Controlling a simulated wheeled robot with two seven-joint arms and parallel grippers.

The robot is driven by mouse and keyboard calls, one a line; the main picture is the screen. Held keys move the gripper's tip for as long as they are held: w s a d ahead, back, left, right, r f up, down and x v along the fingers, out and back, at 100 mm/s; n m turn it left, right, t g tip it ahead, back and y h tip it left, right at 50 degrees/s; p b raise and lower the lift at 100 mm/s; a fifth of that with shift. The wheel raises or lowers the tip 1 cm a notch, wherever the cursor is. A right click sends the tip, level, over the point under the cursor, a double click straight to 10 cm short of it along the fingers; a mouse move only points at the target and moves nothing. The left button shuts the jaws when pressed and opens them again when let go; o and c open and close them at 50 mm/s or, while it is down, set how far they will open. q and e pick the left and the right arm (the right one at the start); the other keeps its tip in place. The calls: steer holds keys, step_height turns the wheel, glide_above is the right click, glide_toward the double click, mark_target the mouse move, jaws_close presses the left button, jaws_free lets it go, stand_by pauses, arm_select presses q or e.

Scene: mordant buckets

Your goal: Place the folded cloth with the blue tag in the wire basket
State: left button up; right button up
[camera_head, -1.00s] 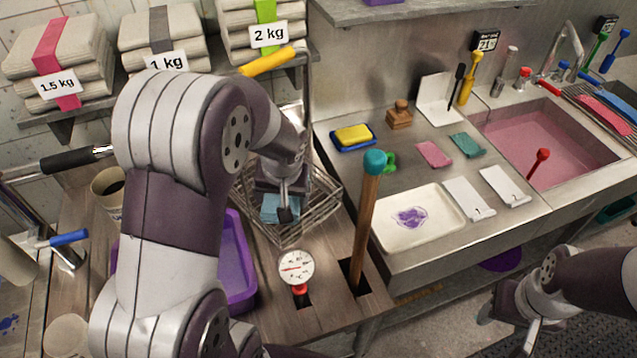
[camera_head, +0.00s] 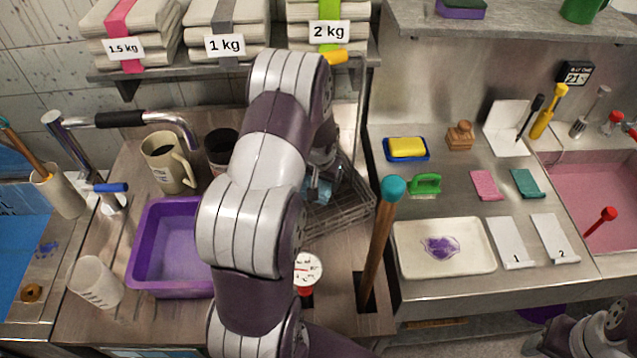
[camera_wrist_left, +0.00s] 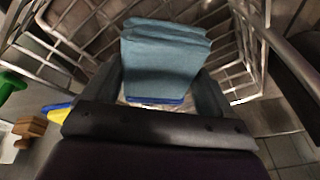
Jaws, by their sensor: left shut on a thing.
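The folded cloth (camera_wrist_left: 165,62) is blue-grey, with a darker blue strip, likely the tag, along its edge near my jaws. My left gripper (camera_wrist_left: 158,92) is shut on it, one finger on each side. The wire basket (camera_wrist_left: 75,42) shows its mesh around and beyond the cloth; whether the cloth touches its floor I cannot tell. In the head view the basket (camera_head: 345,212) is partly behind my left arm, and a bit of the cloth (camera_head: 321,193) shows within its outline. Part of my right arm shows at the lower right; its jaws are not clear.
A wooden stick with a teal top (camera_head: 381,235) stands in front of the basket's right side. A dial gauge (camera_head: 309,270) is near it. A purple tub (camera_head: 165,250) and mugs (camera_head: 168,165) stand to the left. The metal counter (camera_head: 375,180) is to the right.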

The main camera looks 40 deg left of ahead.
mark_target(318, 182)
arm_select(q)
step_height(318, 182, down, 3)
steer(key=shift+s+r, duration=0.1)
steer(key=shift+f, duration=0.35)
steer(key=o, duration=1)
steer(key=shift+o, duration=0.2)
steer(key=shift+r, duration=0.35)
steer(key=v, duration=1.1)
steer(key=shift+s+d+r, duration=0.15)
steer(key=shift+r, duration=0.2)
